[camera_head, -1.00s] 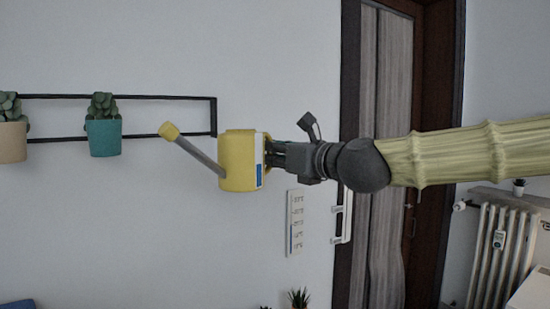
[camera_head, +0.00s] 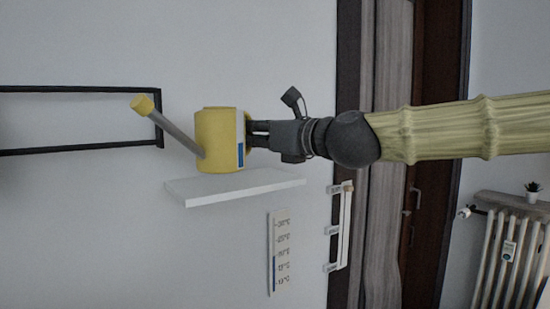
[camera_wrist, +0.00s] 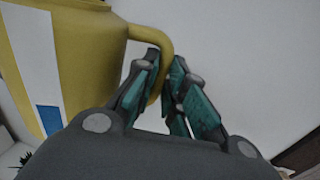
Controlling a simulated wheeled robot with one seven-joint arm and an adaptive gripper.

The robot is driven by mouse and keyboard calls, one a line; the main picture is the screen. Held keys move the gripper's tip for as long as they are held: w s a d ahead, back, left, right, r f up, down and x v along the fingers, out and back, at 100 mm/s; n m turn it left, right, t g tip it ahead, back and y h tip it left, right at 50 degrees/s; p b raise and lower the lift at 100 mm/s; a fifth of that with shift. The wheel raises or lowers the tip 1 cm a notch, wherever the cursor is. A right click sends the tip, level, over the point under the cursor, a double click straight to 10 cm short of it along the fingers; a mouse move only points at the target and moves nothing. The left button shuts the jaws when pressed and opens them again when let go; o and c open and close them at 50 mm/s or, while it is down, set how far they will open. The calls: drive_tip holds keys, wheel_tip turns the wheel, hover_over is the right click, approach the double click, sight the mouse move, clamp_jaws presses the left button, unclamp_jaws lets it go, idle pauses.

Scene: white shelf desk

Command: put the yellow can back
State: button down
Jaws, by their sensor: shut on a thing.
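The yellow can (camera_head: 216,142) is a watering can with a long grey spout and a yellow tip pointing up and left. It is upright, just above or on the white shelf (camera_head: 235,186) on the wall; I cannot tell whether they touch. My gripper (camera_head: 256,134) comes from the right and is shut on the can's handle. In the wrist view, the fingers (camera_wrist: 165,90) close around the yellow handle, and the can (camera_wrist: 90,45) fills the upper left with its white and blue label.
A black wall frame (camera_head: 80,150) is at the left. A thermometer panel (camera_head: 281,250) hangs below the shelf, and a white rail with hooks (camera_head: 341,228) is to its right. A radiator (camera_head: 500,255) stands at the far right.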

drive_tip(key=w+d+p, duration=0.1)
drive_tip(key=w+d, duration=0.1)
drive_tip(key=w, duration=0.2)
drive_tip(key=w+d+f+p, duration=0.1)
drive_tip(key=w+d+p, duration=0.1)
drive_tip(key=w, duration=0.2)
drive_tip(key=w+d+p, duration=0.1)
drive_tip(key=w+d, duration=0.1)
drive_tip(key=w, duration=0.2)
drive_tip(key=shift+w+f+p, duration=0.2)
drive_tip(key=shift+p, duration=0.15)
drive_tip(key=shift+s+f+p, duration=0.4)
drive_tip(key=shift+f+p, duration=0.4)
drive_tip(key=shift+w+f, duration=0.25)
drive_tip(key=shift+f, duration=0.6)
drive_tip(key=shift+s, duration=0.15)
drive_tip(key=shift+f, duration=0.1)
drive_tip(key=c, duration=1.5)
unclamp_jaws()
drive_tip(key=shift+f, duration=0.1)
